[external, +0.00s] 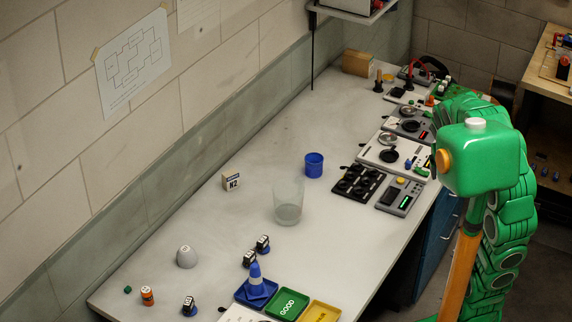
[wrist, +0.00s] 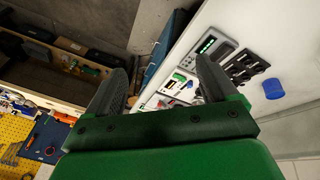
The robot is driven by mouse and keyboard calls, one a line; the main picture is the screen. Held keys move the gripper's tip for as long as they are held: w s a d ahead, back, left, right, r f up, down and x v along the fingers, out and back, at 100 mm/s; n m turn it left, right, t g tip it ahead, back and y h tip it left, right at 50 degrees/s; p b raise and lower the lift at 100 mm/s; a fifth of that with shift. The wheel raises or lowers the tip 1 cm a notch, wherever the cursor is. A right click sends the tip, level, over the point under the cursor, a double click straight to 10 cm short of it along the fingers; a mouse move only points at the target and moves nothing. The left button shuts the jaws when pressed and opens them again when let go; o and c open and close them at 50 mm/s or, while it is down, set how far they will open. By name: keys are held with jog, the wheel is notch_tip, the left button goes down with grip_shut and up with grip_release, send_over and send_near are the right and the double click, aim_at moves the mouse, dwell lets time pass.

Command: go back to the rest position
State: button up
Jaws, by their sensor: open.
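My gripper (wrist: 158,80) shows in the wrist view with its two dark fingers spread wide apart. It is open and nothing is between the fingers. In the external view my green arm stands at the right, beside the bench edge; the gripper's fingers cannot be made out there. The bench top (external: 240,215) runs diagonally across the external view. In the wrist view the bench with its devices lies beyond the fingers, at the upper right.
On the bench stand a clear beaker (external: 288,203), a blue cup (external: 314,165), an N2 box (external: 231,180), a blue cone (external: 255,274), a green GOOD tray (external: 289,303) and a yellow tray (external: 320,311). Several devices line the right edge.

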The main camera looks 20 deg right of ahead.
jog(key=s+a+f+g+y, duration=0.1)
jog(key=s+a, duration=0.1)
jog(key=s, duration=0.5)
jog(key=s+a+f+n+g+y, duration=0.1)
jog(key=s+a+f+g, duration=0.1)
jog(key=s, duration=0.6)
jog(key=s+a+f+g, duration=0.1)
jog(key=s+a+f, duration=0.1)
jog(key=s, duration=0.5)
jog(key=shift+s+a+n+y, duration=0.3)
jog(key=shift+a+n+y, duration=0.1)
jog(key=shift+a, duration=0.05)
